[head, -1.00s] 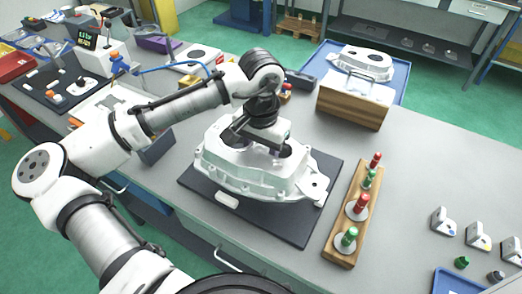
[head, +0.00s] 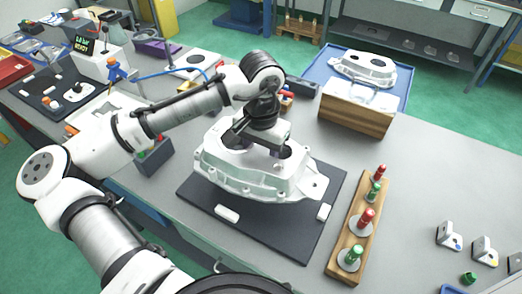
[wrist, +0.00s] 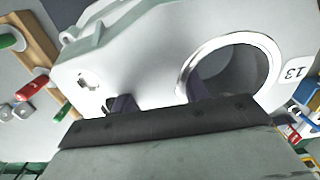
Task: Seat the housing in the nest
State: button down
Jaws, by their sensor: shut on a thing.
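The housing (head: 245,170) is a pale cast-aluminium part with a flanged rim and round openings. My gripper (head: 262,143) is shut on it from above. In the wrist view my gripper (wrist: 158,98) has one finger in the large round bore and the other in a smaller opening of the housing (wrist: 140,55), with the web between them. The number 13 shows beside the bore. The housing is over a dark plate (head: 290,238) with white pads, which looks like the nest. It appears raised above the plate; its underside and the plate's middle are hidden.
A wooden rack (head: 346,262) with red and green-handled pins stands close to the plate's right. A wooden box (head: 355,112) stands behind, before a blue tray (head: 395,92) holding another casting (head: 365,66). Small brackets (head: 449,236) lie at right. Bench between is clear.

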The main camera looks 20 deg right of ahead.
aim_at(261, 148)
jog(key=shift+f+b, duration=1.9)
jog(key=shift+f, duration=0.95)
jog(key=shift+p, duration=0.65)
jog(key=shift+f+b, duration=0.85)
jog(key=shift+f, duration=0.7)
jog(key=c, duration=0.8)
grip_release()
jog(key=shift+o, duration=0.7)
jog(key=shift+s, duration=0.1)
notch_tip(261, 148, up, 14)
jog(key=shift+f+b, duration=0.1)
jog(key=shift+b, duration=0.35)
